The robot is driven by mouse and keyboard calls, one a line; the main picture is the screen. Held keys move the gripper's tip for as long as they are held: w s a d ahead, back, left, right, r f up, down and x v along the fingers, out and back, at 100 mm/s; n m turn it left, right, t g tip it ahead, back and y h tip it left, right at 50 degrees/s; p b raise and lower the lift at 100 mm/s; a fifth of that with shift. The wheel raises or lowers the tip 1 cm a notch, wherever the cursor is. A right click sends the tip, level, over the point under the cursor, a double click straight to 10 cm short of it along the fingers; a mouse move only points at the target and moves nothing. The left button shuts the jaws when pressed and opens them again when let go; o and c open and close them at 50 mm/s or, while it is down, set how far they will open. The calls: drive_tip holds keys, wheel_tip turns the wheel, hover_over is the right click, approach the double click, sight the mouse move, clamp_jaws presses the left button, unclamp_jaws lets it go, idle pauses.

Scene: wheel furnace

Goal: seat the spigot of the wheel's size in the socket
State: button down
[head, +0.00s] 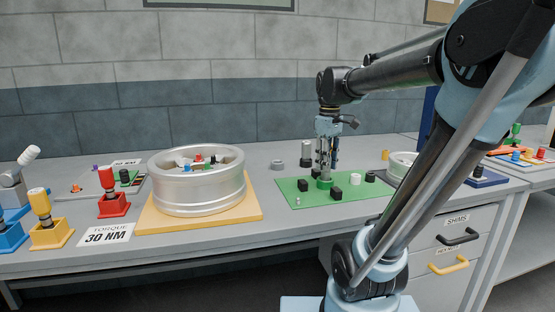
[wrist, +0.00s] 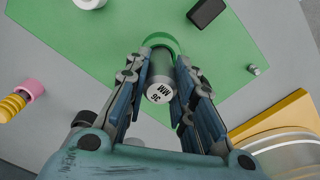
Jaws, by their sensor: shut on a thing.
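My gripper (head: 325,166) points down over the green mat (head: 290,187) and is shut on a grey cylindrical spigot (wrist: 160,76). The spigot's end face in the wrist view is marked "36 MM", seen upside down. The green ring-shaped socket (head: 324,184) stands on the mat directly under the gripper. In the wrist view the socket (wrist: 162,40) shows as a green arc at the spigot's far end. I cannot tell whether the spigot is inside the ring or just above it. The silver wheel (head: 197,183) lies on a yellow board to the left; no size shows on it.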

drive_tip(key=shift+f, duration=0.5)
drive_tip(key=c, duration=1.3)
unclamp_jaws()
drive_tip(key=shift+c, duration=0.2)
drive_tip(key=shift+c, duration=1.1)
drive_tip(key=shift+r, duration=3.45)
